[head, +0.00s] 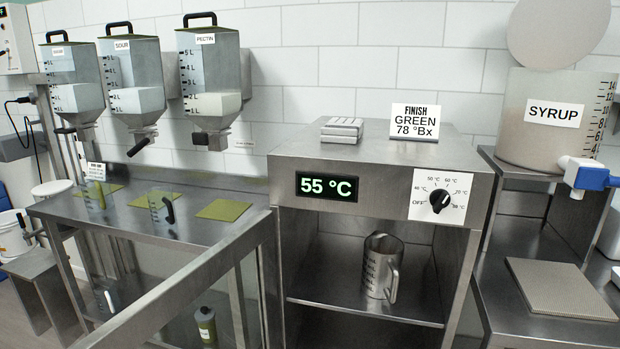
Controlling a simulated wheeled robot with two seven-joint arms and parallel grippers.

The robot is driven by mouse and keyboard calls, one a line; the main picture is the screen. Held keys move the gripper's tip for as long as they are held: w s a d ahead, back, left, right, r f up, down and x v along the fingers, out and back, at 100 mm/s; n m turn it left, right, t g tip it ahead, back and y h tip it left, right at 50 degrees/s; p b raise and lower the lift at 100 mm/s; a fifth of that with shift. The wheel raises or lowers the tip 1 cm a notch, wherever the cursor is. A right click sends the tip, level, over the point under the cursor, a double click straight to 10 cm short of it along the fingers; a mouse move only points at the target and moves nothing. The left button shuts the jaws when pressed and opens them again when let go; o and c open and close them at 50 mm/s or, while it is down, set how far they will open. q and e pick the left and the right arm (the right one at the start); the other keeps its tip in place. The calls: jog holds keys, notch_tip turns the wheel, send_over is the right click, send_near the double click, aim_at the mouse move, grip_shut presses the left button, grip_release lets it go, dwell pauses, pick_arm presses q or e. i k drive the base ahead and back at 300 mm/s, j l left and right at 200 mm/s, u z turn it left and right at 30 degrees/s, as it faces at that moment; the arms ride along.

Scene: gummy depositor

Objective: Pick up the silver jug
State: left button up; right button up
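A silver jug (376,268) stands upright on the shelf inside the open-fronted steel cabinet (285,183). It has dark scale markings on its side, and its handle is toward the right. Two smaller vessels with scale marks, one with a green handle (99,194) and one with a black handle (169,209), stand on the steel counter at left. Neither of my grippers shows in the head view.
The cabinet reads 55 °C and has a dial (440,200). Three hoppers hang over the counter (200,227). A syrup tank (550,120) stands at right, above a brown slab (560,288).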

aim_at(384, 270)
jog(key=k, duration=0.65)
jog(key=j+z, duration=0.1)
jog(key=z, duration=0.4)
jog(key=i+j+z, duration=0.1)
jog(key=z, duration=0.4)
jog(key=j+z, duration=0.15)
jog(key=z, duration=0.35)
jog(key=j, duration=3.15)
